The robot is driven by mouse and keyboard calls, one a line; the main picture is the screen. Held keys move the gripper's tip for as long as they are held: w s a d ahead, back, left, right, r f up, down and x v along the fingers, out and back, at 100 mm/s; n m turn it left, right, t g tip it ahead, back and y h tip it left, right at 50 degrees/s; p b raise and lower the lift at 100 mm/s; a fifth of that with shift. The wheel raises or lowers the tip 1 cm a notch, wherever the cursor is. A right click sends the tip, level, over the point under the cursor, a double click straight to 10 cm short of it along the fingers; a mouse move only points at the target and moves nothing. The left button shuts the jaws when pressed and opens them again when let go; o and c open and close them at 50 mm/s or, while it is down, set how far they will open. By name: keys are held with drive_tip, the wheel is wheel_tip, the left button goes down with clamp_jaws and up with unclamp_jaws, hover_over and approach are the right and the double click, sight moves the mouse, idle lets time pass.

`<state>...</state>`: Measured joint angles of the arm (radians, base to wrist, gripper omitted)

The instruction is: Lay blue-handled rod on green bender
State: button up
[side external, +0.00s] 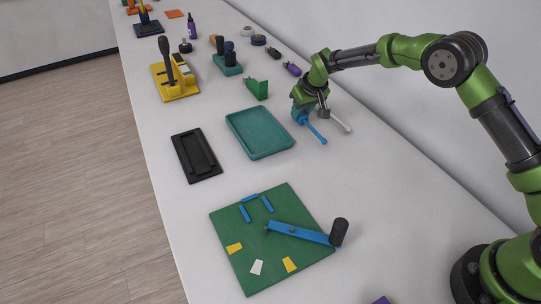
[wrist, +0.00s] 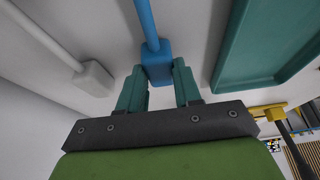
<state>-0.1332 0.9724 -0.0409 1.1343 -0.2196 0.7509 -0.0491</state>
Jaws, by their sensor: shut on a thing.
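The blue-handled rod (side external: 316,133) has a blue block handle and a thin blue shaft. My gripper (side external: 299,112) is shut on its handle, by the far right side of the table. In the wrist view the blue handle (wrist: 157,62) sits between the two teal fingers of my gripper (wrist: 158,82), with the shaft pointing away. I cannot tell whether the rod is clear of the table. The green bender (side external: 235,262) is a flat square board at the front, with a blue lever (side external: 297,232), a black knob (side external: 339,232) and small blue, yellow and white pieces. No rod lies on it.
A white rod (side external: 338,122) with a pale block handle (wrist: 93,80) lies close beside the blue one. A green bracket (side external: 256,90) and a yellow fixture (side external: 176,88) stand farther back.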

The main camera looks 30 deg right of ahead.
sight(303, 115)
drive_tip(key=shift+r, duration=0.4)
drive_tip(key=v, duration=0.2)
drive_tip(key=shift+r, duration=0.4)
drive_tip(key=s, duration=0.4)
drive_tip(key=s+d, duration=0.1)
drive_tip(key=s, duration=0.4)
drive_tip(key=s+r, duration=0.1)
drive_tip(key=s, duration=0.4)
drive_tip(key=shift+s+d+r, duration=0.1)
drive_tip(key=shift+s+d, duration=0.05)
drive_tip(key=shift+d, duration=0.05)
drive_tip(key=shift+s+a, duration=0.1)
drive_tip(key=shift+s, duration=0.2)
drive_tip(key=s+a+r, duration=0.1)
drive_tip(key=s+a, duration=0.2)
drive_tip(key=a, duration=0.6)
drive_tip(key=s+a+r, duration=0.2)
drive_tip(key=a, duration=0.7)
drive_tip(key=s+a+r, duration=0.2)
drive_tip(key=s+a, duration=0.1)
drive_tip(key=a, duration=0.6)
drive_tip(key=shift+s, duration=0.4)
